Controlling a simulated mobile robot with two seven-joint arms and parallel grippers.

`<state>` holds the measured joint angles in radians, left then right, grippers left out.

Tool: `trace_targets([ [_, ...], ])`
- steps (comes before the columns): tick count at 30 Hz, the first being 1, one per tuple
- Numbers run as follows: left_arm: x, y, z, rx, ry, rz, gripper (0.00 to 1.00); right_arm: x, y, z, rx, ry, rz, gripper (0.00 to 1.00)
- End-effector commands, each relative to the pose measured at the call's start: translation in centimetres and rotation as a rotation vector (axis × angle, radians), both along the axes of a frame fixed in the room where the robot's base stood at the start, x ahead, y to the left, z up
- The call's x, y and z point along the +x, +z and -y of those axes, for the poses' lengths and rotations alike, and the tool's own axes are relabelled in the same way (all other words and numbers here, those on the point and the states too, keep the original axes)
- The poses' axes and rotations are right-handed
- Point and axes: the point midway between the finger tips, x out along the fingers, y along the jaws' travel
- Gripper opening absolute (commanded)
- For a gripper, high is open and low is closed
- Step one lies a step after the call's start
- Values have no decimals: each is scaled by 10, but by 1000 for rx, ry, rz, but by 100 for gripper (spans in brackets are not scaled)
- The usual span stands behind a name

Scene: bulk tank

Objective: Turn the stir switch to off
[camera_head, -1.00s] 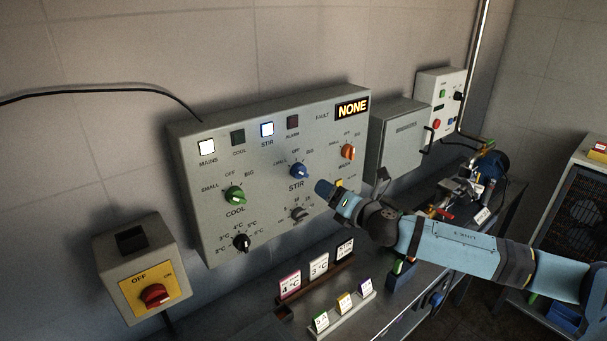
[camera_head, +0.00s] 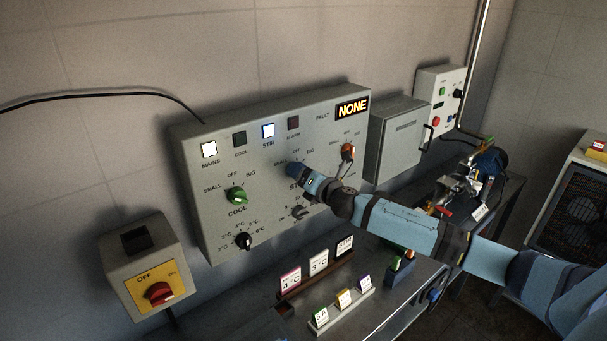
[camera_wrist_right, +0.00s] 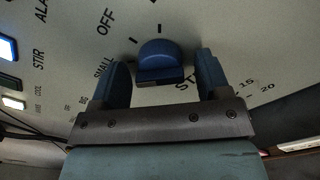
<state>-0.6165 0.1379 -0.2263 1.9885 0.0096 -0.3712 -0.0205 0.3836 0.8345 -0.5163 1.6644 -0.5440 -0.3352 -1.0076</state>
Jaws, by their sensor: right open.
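The stir switch is a blue rotary knob (camera_wrist_right: 160,55) on the grey control panel (camera_head: 185,150). In the head view my right gripper (camera_head: 294,169) covers its place and hides most or all of it. In the right wrist view the knob lies between my two blue fingers, with a gap visible on each side. My right gripper is open. The labels OFF and SMALL lie to the knob's left in the wrist view; I cannot tell which mark it points to. The stir lamp (camera_head: 268,130) is lit bluish white. My left gripper is not in view.
The green cool knob (camera_head: 235,196) and black temperature knob (camera_head: 243,241) sit left of my gripper. The orange knob (camera_head: 347,152) is close above my right wrist. A red mains switch (camera_head: 158,293) stands lower left. Small label cards (camera_head: 319,262) stand on the bench below.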

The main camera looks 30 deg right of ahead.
Motion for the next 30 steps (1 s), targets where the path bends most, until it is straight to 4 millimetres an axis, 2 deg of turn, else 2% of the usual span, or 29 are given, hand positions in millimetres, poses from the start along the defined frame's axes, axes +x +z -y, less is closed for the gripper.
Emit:
trace_targets([
  [1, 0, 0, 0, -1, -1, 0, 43, 0, 0, 0, 0, 0, 0, 70],
  [6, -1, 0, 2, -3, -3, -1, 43, 0, 0, 0, 0, 0, 0, 31],
  [7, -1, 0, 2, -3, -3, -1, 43, 0, 0, 0, 0, 0, 0, 24],
  [8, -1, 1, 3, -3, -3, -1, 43, 0, 0, 0, 0, 0, 0, 22],
  [20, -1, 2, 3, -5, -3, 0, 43, 0, 0, 0, 71, -1, -6, 22],
  [30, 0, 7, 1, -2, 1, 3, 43, -1, 1, 0, 330, -1, -27, 22],
])
